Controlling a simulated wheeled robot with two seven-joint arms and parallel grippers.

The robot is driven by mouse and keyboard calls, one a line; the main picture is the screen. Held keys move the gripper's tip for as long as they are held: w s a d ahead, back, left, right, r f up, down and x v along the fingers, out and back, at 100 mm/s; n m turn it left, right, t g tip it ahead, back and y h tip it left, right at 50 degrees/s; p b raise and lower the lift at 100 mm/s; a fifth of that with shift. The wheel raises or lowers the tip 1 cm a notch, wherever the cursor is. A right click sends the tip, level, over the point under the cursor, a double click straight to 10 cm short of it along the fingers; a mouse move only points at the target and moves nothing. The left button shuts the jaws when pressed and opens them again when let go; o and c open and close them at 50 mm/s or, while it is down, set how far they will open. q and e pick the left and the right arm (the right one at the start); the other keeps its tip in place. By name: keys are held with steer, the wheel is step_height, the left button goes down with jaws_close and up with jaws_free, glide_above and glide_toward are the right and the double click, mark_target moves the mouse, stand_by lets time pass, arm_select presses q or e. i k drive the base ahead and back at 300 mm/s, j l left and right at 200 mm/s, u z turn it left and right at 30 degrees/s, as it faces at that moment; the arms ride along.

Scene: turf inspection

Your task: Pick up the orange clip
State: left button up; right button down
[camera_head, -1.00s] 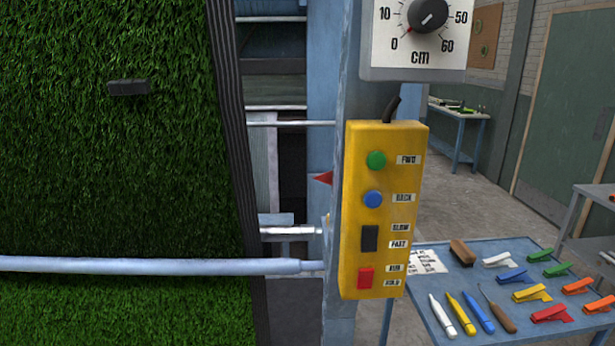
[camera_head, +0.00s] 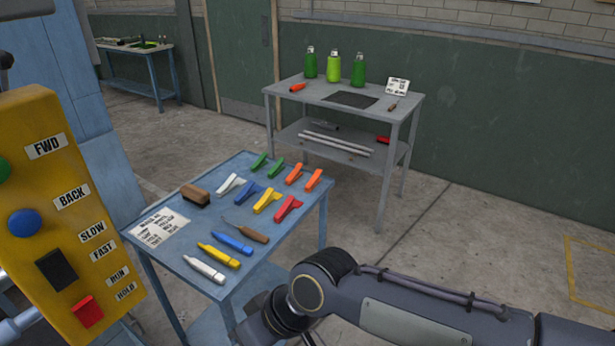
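Two orange clips lie on the blue table: one (camera_head: 294,174) near the back edge and another (camera_head: 314,180) just right of it, by the back right corner. Both lie flat among green, white, blue, yellow and red clips. The blue table (camera_head: 160,275) stands in the middle of the view. One of my arms reaches in from the lower right, in front of the table. Its gripper is outside the picture, and so is the other gripper.
A brush (camera_head: 195,195), a label card (camera_head: 160,228), several markers and an awl (camera_head: 246,230) share the table. A grey table (camera_head: 330,92) with green bottles stands behind. The yellow control box (camera_head: 60,210) is close at left. Floor at right is clear.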

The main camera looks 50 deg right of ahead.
mark_target(314, 179)
steer(key=z, duration=1.9)
steer(key=i+l, duration=0.2)
steer(key=i, duration=0.3)
steer(key=i+l+z, duration=0.15)
steer(key=i, duration=0.3)
steer(key=i+l, duration=0.25)
steer(key=i, duration=0.25)
steer(key=i+l+z, duration=0.1)
steer(key=i, duration=0.4)
